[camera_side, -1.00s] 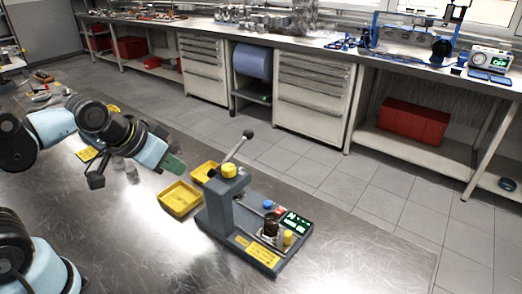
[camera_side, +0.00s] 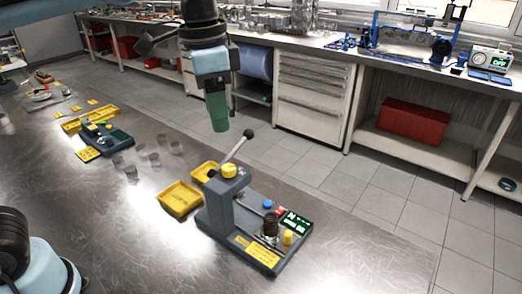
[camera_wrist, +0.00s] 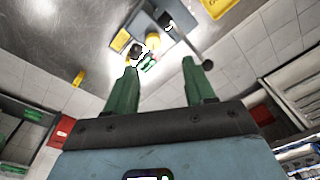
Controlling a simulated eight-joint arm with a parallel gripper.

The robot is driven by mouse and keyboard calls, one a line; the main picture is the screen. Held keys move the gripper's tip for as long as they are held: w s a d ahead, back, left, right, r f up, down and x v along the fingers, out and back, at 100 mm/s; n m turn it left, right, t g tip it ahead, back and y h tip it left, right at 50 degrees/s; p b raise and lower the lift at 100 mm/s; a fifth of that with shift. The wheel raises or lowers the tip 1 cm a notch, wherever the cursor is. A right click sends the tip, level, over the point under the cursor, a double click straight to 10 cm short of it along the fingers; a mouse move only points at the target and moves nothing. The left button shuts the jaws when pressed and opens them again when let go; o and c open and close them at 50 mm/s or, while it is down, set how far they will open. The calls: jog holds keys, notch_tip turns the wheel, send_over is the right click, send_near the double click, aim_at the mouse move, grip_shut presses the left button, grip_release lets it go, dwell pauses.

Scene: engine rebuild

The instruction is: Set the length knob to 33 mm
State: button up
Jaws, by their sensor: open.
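A grey lever press (camera_side: 228,205) stands on the metal table in the side view. It has a yellow knob (camera_side: 229,171) on top of its column. Its base carries a blue knob (camera_side: 267,204), a small yellow knob (camera_side: 288,237) and a lit green display (camera_side: 295,222). I cannot read the figures or tell which knob is the length knob. My gripper (camera_side: 219,122) hangs above and behind the press, pointing down, clear of it. The wrist view shows its green fingers (camera_wrist: 158,78) apart with nothing between them. The press (camera_wrist: 165,19) shows small beyond the fingertips there.
The press's lever (camera_side: 236,147) with a black ball end rises towards my gripper. Yellow trays (camera_side: 180,198) lie left of the press. A second small device (camera_side: 106,138) and several clear cups (camera_side: 154,159) stand further left. The table's front right is bare.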

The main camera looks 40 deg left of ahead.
aim_at(229, 166)
jog(key=shift+m+g, duration=0.5)
jog(key=f, duration=0.3)
jog(key=d+f, duration=0.1)
jog(key=f, duration=0.6)
jog(key=shift+w+d+f, duration=0.2)
jog(key=shift+w+f, duration=0.05)
jog(key=shift+f, duration=0.1)
grip_shut()
jog(key=shift+n, duration=0.4)
jog(key=n, duration=0.4)
jog(key=shift+n, duration=2.5)
